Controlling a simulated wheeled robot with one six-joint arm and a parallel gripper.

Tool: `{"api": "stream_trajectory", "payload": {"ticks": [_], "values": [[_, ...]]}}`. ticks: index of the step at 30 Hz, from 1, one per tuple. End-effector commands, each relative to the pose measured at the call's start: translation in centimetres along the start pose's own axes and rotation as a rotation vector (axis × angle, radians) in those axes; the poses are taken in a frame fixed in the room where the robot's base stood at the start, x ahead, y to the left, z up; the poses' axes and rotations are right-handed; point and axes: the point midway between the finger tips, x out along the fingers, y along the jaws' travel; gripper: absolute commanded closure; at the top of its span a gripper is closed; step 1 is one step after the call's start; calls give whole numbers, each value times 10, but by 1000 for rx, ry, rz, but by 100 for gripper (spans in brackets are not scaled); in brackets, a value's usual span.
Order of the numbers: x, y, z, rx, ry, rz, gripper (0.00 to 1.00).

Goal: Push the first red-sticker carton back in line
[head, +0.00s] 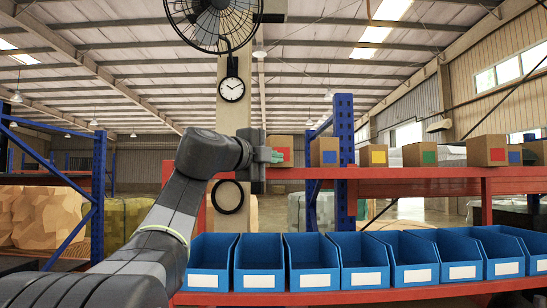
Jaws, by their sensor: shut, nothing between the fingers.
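I cannot tell whether the tip touches the carton. The gripper hides part of the carton's left side and base.
To the right stand cartons with blue (325,145), yellow (373,148) and green (419,147) stickers, then more beyond a gap. A blue rack post (344,130) rises close by. Several blue bins (260,254) fill the lower shelf.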

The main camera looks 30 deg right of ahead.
Motion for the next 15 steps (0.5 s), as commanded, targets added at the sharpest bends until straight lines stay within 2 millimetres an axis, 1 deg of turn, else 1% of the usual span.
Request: {"api": "stream_trajectory", "payload": {"ticks": [5,12,15], "values": [[10,2,10,-1,-1,1,100],[35,1,36,0,-1,1,100],[43,1,43,-1,-1,1,100]]}}
